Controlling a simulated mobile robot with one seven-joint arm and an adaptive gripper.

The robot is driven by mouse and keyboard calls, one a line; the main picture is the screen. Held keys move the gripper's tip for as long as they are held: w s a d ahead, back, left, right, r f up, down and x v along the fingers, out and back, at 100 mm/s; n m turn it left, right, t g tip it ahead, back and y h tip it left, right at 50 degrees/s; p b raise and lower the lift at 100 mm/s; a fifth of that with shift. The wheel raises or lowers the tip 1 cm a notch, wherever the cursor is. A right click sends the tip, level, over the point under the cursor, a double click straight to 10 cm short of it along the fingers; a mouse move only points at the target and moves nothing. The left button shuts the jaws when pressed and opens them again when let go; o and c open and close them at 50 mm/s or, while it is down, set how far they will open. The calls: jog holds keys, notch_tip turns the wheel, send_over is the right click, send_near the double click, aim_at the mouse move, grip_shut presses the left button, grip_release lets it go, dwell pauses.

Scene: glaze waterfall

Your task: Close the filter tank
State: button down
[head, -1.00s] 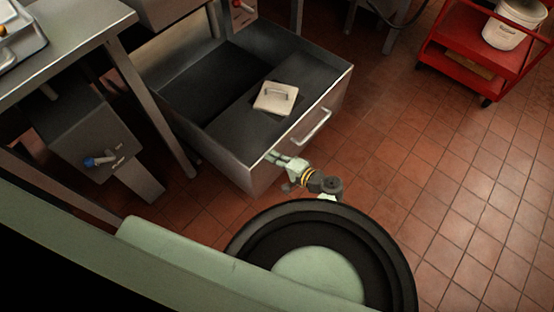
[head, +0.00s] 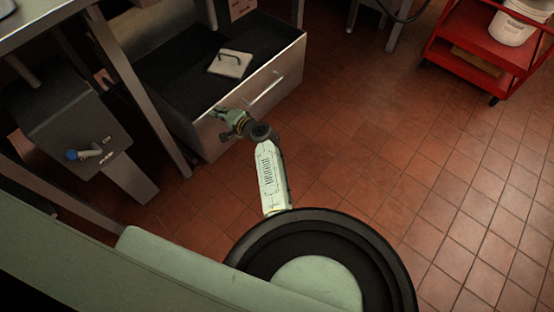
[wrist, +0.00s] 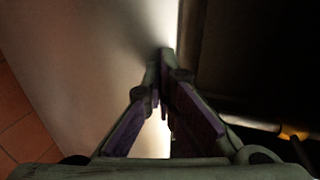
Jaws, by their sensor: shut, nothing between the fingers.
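The filter tank (head: 285,75) is a steel drawer with a dark interior and a bar handle (head: 266,87) on its front. It stands partly out from under the equipment at the upper left. A pale square lid with a handle (head: 230,64) lies on top of it. My gripper (head: 218,112) is at the left part of the tank's front, near its upper edge. In the wrist view, my shut, empty fingers (wrist: 165,60) are against or very close to the bright edge of the front panel (wrist: 90,45). Exact contact is hard to tell.
A steel table leg (head: 140,90) stands just left of the tank. A grey box with a blue-tipped lever (head: 85,153) is further left. A red cart (head: 480,50) with a white bucket (head: 512,25) is at the upper right. The tiled floor (head: 390,150) between is clear.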

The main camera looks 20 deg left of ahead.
aim_at(206, 104)
jog(key=shift+w+a+b, duration=0.35)
jog(key=shift+a, duration=0.65)
jog(key=shift+w+a+b, duration=0.35)
jog(key=shift+w+a, duration=0.05)
jog(key=shift+a, duration=0.6)
jog(key=shift+w+a+b, duration=0.35)
jog(key=shift+a, duration=0.65)
jog(key=shift+d, duration=0.1)
